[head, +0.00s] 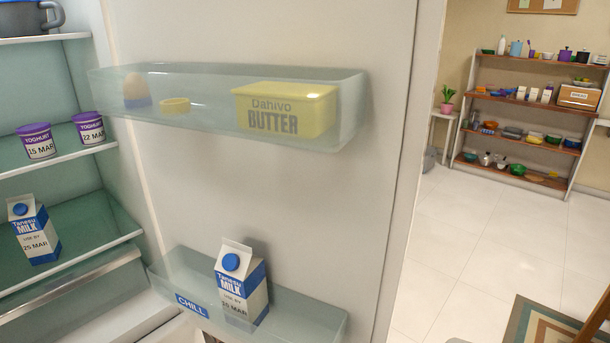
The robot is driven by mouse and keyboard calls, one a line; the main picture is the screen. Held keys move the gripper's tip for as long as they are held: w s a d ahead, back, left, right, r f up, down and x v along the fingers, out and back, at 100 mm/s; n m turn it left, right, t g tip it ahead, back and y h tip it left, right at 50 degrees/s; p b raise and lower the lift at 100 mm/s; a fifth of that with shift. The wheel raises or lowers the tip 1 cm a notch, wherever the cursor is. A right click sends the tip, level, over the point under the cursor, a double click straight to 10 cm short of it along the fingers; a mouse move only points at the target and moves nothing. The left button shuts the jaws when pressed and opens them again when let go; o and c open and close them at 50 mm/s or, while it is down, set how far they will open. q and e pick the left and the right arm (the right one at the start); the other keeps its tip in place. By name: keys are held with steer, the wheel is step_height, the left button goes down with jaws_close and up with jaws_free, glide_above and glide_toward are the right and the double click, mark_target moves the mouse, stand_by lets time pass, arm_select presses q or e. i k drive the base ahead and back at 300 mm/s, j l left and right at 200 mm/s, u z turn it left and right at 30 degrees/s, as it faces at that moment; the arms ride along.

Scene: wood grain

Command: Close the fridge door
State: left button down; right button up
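The fridge door (300,200) stands open, with its white inner face turned towards me and its free edge at the right. Its upper clear shelf (215,75) holds a yellow butter tub (285,110), a small yellow item and an egg-shaped item. Its lower clear shelf (300,305) holds a milk carton (240,285). The open fridge interior (70,85) shows at the left. Neither of my grippers can be made out in the head view.
Right of the door is open tiled floor (480,240), with a stocked shelf unit (468,100) at the back and a rug (540,330) at the lower right.

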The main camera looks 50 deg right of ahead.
mark_target(330, 216)
steer(key=l+u, duration=0.15)
steer(key=l, duration=0.35)
steer(key=l+u, duration=0.15)
steer(key=l, duration=0.3)
steer(key=k+l+u, duration=0.15)
steer(key=l, duration=0.3)
steer(key=l+u, duration=0.2)
steer(key=l, duration=0.3)
steer(key=k+l+u, duration=0.15)
steer(key=l, duration=0.3)
steer(key=k+l+u, duration=0.15)
steer(key=l, duration=0.25)
